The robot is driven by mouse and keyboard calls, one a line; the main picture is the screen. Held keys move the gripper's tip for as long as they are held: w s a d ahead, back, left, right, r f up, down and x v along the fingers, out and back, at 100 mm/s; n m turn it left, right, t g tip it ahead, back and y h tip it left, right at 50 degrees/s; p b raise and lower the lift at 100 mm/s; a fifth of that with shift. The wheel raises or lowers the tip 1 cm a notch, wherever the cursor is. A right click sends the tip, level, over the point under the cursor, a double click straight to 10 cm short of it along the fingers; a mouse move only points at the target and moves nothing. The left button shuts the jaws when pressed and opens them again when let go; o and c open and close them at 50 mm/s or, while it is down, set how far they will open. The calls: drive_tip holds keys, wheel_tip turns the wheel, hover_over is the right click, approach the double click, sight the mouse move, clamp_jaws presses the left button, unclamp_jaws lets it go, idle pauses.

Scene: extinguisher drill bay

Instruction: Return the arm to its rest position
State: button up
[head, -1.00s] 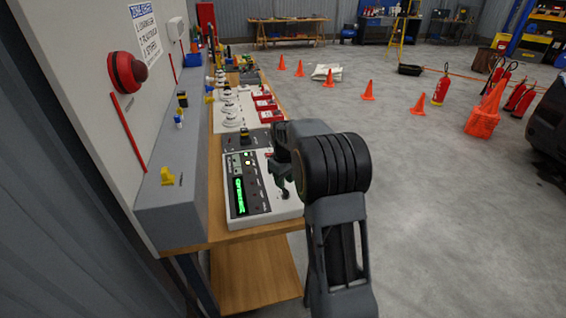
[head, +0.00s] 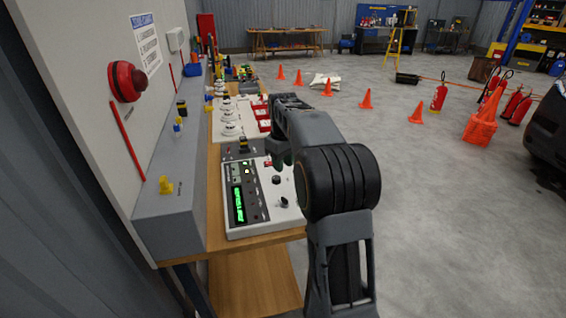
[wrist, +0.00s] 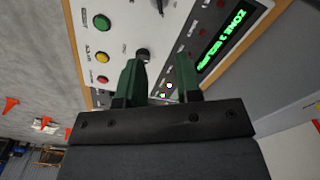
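My gripper (head: 279,163) hangs above the far right part of a white control panel (head: 262,212) on the bench, with its arm folded down toward me. In the wrist view my gripper (wrist: 158,80) shows two green fingers with a gap between them and nothing held. The panel's black knob (wrist: 143,54) shows just beyond the fingertips, apart from them as far as I can tell. A lit green display (wrist: 218,38) and round green, yellow and red indicators also show there. In the head view a dark knob (head: 284,202) sits uncovered on the panel.
The wooden bench (head: 255,280) runs away from me along a wall panel with a red alarm beacon (head: 126,81). A grey ledge (head: 180,205) carries small yellow tags. Detectors and red call points stand farther along. Open floor with orange cones (head: 366,99) lies right.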

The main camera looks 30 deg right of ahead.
drive_tip(key=s+a+f+m+t, duration=0.1)
drive_tip(key=s+a+t, duration=0.1)
drive_tip(key=s+a, duration=0.4)
drive_tip(key=s+a+f+m+t, duration=0.2)
drive_tip(key=s+a, duration=0.4)
drive_tip(key=s, duration=1.1)
drive_tip(key=shift+m, duration=0.3)
idle(0.5)
